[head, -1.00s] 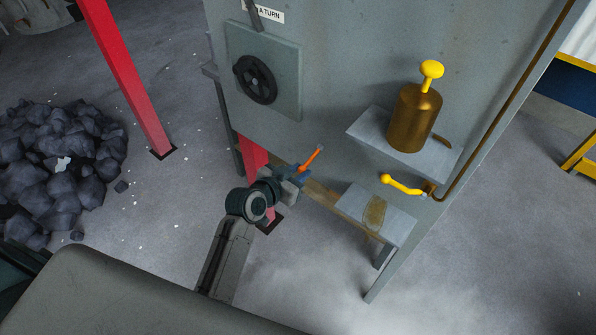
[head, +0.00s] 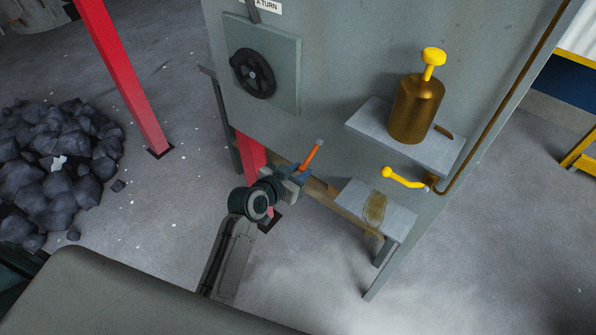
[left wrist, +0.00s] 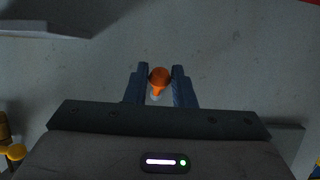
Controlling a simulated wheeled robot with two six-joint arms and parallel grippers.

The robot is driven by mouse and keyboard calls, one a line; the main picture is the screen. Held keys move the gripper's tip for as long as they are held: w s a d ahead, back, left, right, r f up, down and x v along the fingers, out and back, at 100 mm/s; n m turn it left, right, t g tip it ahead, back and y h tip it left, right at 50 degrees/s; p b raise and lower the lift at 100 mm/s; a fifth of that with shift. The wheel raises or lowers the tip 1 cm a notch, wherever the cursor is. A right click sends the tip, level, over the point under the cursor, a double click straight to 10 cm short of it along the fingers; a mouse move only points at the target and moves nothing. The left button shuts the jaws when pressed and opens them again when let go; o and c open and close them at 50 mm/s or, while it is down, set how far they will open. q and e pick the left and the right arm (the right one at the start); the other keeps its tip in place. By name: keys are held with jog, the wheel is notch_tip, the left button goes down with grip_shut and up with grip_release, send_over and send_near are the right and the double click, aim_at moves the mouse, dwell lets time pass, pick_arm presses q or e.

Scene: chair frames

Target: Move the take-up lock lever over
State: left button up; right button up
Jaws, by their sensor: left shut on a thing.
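The take-up lock lever (head: 312,155) is an orange bar with a grey tip, standing tilted up and to the right beside the lower left edge of the grey cabinet. My left gripper (head: 297,174) is at the lower part of this lever, its jaws shut on it. In the left wrist view, the lever's rounded orange end (left wrist: 159,77) sits between the two blue fingers (left wrist: 159,88). The lever's lower end and pivot are hidden by the gripper. My right gripper is not in view.
The cabinet (head: 320,90) carries a black handwheel (head: 253,74), a brass canister with a yellow knob (head: 416,108) on a shelf, and a yellow crank handle (head: 402,178). A lower ledge (head: 398,220) is right of my gripper. A red post (head: 122,75) and coal pile (head: 60,165) stand left.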

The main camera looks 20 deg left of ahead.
pick_arm(q)
jog(key=shift+w+d+f+b, duration=0.1)
jog(key=shift+w+f+b, duration=0.2)
jog(key=shift+f, duration=0.2)
jog(key=shift+w+d+f+b, duration=0.15)
jog(key=shift+f+b, duration=0.1)
jog(key=shift+f, duration=0.2)
jog(key=shift+w, duration=0.2)
jog(key=shift+f, duration=0.1)
jog(key=shift+f+b+x, duration=0.25)
jog(key=shift+b+x, duration=0.5)
jog(key=shift+x, duration=0.45)
jog(key=o, duration=0.8)
jog(key=shift+s, duration=0.1)
jog(key=shift+o, duration=0.2)
jog(key=shift+a, duration=0.1)
